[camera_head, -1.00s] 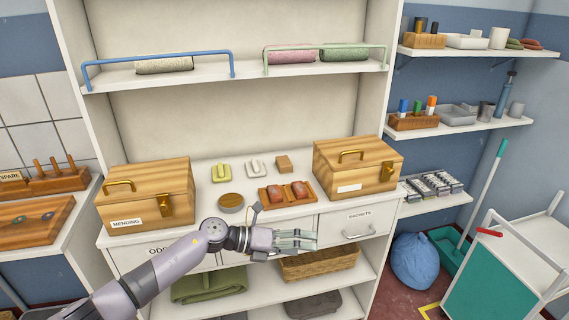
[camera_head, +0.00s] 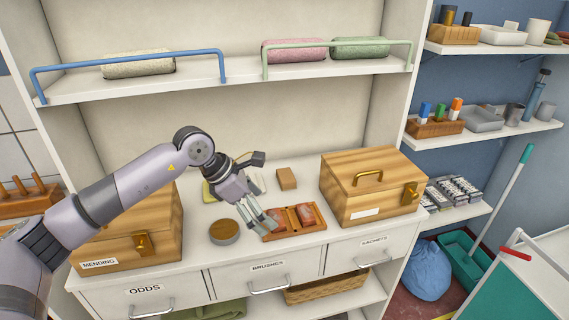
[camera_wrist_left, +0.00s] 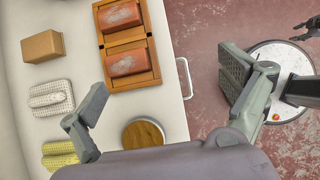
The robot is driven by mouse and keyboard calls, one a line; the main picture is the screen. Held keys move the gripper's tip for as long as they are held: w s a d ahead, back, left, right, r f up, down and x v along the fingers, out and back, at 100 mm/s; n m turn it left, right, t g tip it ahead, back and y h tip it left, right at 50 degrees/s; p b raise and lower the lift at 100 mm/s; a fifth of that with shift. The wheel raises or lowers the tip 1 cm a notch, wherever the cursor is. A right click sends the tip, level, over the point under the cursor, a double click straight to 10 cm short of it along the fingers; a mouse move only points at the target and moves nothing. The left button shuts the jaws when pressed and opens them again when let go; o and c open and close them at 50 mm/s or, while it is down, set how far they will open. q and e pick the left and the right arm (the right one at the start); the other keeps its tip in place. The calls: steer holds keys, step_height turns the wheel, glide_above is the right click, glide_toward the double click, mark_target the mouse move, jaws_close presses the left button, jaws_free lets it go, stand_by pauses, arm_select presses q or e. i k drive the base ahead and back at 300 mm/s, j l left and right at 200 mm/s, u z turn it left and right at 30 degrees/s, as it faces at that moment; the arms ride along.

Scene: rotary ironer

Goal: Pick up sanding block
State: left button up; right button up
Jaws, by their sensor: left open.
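A plain tan block (camera_head: 286,179), which looks like the sanding block, lies at the back of the white counter, left of the right-hand wooden box. It also shows at the upper left in the left wrist view (camera_wrist_left: 42,47). My left gripper (camera_head: 262,222) is open and empty above the counter, over the left end of a wooden tray (camera_head: 281,233) holding two reddish blocks (camera_head: 306,215). In the left wrist view the open fingers (camera_wrist_left: 165,75) are apart from the tan block. Dark fingers at that view's right edge look like my right gripper (camera_wrist_left: 304,30); their opening is unclear.
White (camera_wrist_left: 50,96) and yellow (camera_wrist_left: 60,153) handled pieces lie beside the tan block. A round wooden-topped tin (camera_head: 224,231) stands left of the tray. Wooden boxes (camera_head: 370,185) flank the counter. A shelf with a blue rail (camera_head: 130,60) hangs above.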

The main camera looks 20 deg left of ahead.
mark_target(286, 179)
steer(key=i+j, duration=0.25)
steer(key=i, duration=0.15)
steer(key=i+j, duration=0.25)
steer(key=i, duration=0.15)
